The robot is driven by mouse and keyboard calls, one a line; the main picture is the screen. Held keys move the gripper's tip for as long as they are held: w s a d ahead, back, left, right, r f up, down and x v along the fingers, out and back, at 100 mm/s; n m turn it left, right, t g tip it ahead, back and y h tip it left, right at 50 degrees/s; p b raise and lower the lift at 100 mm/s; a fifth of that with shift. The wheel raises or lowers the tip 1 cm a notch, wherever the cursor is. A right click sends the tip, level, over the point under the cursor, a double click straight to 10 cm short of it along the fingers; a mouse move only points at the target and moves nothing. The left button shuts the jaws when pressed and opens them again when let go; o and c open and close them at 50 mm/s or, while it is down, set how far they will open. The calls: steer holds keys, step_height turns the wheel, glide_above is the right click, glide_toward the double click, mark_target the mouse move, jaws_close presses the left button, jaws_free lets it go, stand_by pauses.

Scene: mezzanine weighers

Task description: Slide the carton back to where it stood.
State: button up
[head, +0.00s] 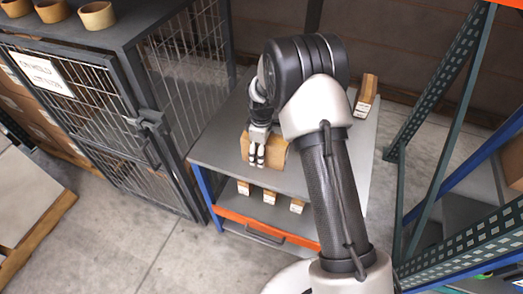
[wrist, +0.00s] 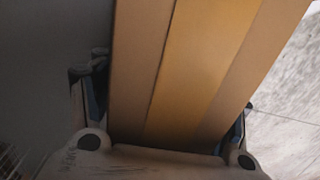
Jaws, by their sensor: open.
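A tan cardboard carton (head: 276,151) stands on the grey top of a cart (head: 222,137), near its front edge. My gripper (head: 256,155) is down at the carton in the head view and covers part of it. In the wrist view the carton (wrist: 185,70) fills the middle, with a lengthwise band down its face. One open finger shows at each side of it. Whether either finger touches the carton cannot be told. My arm hides part of the cart top.
Another carton (head: 366,95) with a white label stands at the cart top's back right. Several small labelled boxes (head: 269,197) sit on the lower shelf. A wire cage (head: 85,95) with bowls on top is at left, and a green-blue rack (head: 440,110) at right.

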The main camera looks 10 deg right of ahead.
steer(key=shift+o, duration=0.5)
steer(key=shift+r, duration=0.1)
step_height(320, 180, up, 12)
steer(key=shift+f, duration=0.1)
stand_by(0.5)
steer(key=s+d+r+m+t, duration=0.25)
steer(key=s+r+m, duration=0.35)
steer(key=s+r, duration=1)
steer(key=s+d+r+m+t, duration=0.1)
steer(key=s+m, duration=0.5)
steer(key=s, duration=1)
steer(key=shift+d+r+t, duration=0.3)
steer(key=shift+r+t, duration=0.25)
steer(key=shift+r, duration=0.15)
steer(key=shift+s, duration=0.1)
